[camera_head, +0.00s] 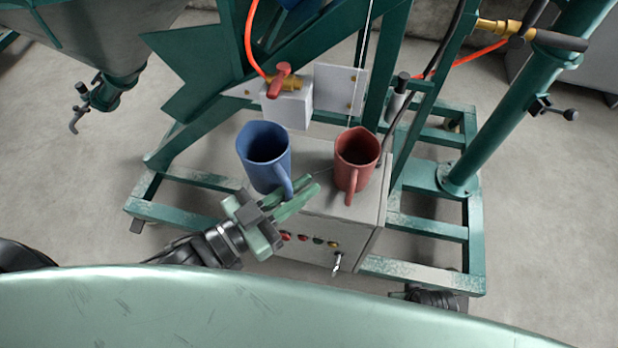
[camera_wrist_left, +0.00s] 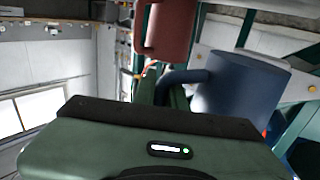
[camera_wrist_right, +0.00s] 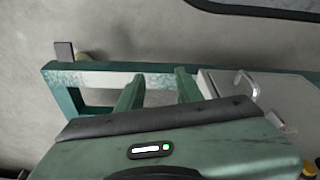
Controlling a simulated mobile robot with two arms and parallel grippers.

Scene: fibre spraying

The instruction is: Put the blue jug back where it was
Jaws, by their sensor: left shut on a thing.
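The blue jug (camera_head: 262,172) is upright at the left of the grey control box's top (camera_head: 318,190). Whether its base touches the box I cannot tell. My left gripper (camera_head: 296,200) is shut on the jug's handle, from the near side. The left wrist view also shows the blue jug (camera_wrist_left: 240,95), with its handle (camera_wrist_left: 184,77) at the green fingers. A red jug (camera_head: 355,165) stands on the box to the right of the blue one, its handle facing near. My right gripper (camera_wrist_right: 158,88) is open and empty in the right wrist view, near the green frame.
A white block with a red-handled valve (camera_head: 283,80) is just behind the jugs. Buttons and a key-like switch (camera_head: 337,262) are on the box's front. A green frame (camera_head: 420,268) surrounds the box, and a thick green post (camera_head: 520,100) rises at the right.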

